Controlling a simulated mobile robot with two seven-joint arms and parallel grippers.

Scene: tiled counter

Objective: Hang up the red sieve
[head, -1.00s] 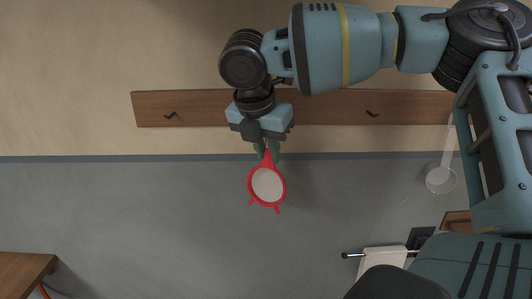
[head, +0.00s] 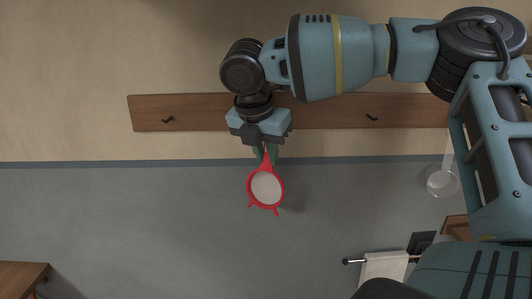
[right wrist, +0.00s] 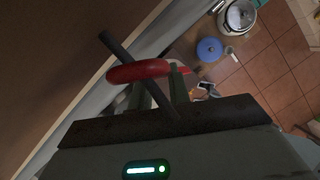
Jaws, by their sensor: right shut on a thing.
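The red sieve (head: 265,188) hangs mesh-down in front of the grey wall, its handle up in my right gripper (head: 265,155). My right gripper is shut on the handle, in front of the wooden hook rail (head: 330,112). In the right wrist view the red handle (right wrist: 140,70) lies across a dark slanted rod (right wrist: 120,52), which looks like a hook. I cannot tell whether the rod passes through the handle's hole. The rail shows a left hook (head: 168,119) and a right hook (head: 372,118). My wrist covers the rail between them. My left gripper is not in view.
A pale translucent ladle or sieve (head: 442,180) hangs at the right, close to my arm. A white towel (head: 384,268) hangs on a bar at lower right. A wooden surface (head: 22,275) is at lower left. The wall left of the red sieve is clear.

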